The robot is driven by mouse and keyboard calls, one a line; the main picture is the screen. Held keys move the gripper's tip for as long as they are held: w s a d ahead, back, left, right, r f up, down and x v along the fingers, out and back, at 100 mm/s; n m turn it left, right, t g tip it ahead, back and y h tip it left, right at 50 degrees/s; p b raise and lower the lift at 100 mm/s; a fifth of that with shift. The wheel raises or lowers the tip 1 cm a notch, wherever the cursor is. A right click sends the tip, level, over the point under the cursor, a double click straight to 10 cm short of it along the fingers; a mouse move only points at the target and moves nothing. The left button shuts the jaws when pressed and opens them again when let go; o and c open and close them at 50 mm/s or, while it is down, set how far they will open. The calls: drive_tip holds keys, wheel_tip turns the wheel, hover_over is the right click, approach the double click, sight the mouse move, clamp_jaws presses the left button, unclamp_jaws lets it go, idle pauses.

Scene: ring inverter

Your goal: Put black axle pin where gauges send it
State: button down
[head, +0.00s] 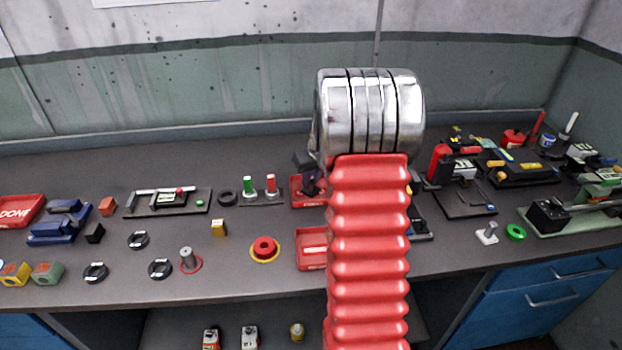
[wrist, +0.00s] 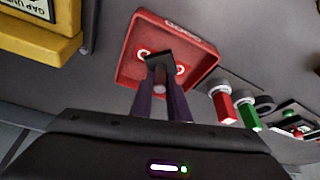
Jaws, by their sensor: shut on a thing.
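My gripper (wrist: 163,98) is shut on a dark piece (wrist: 159,59) that looks like the black axle pin; only its blunt black end shows between the fingertips. In the wrist view it is over a shallow red tray (wrist: 128,65) with pale marks on its floor. I cannot tell whether the pin touches the tray. In the head view my gripper (head: 313,186) is at the back red tray (head: 301,203), partly hidden by my red arm. A yellow block with a gap label (wrist: 35,40) shows in the wrist view; the label is only partly readable.
A second red tray (head: 311,262) stands in front. Green (head: 247,186) and red (head: 270,184) posts stand left of the back tray. Black rings (head: 160,269), a red ring (head: 264,247) and a DONE tray (head: 20,210) are farther left. Tools crowd the right.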

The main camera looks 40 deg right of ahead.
drive_tip(key=c, duration=1.7)
unclamp_jaws()
drive_tip(key=v, duration=1.2)
drive_tip(key=shift+s, duration=0.1)
drive_tip(key=shift+a+r, duration=0.1)
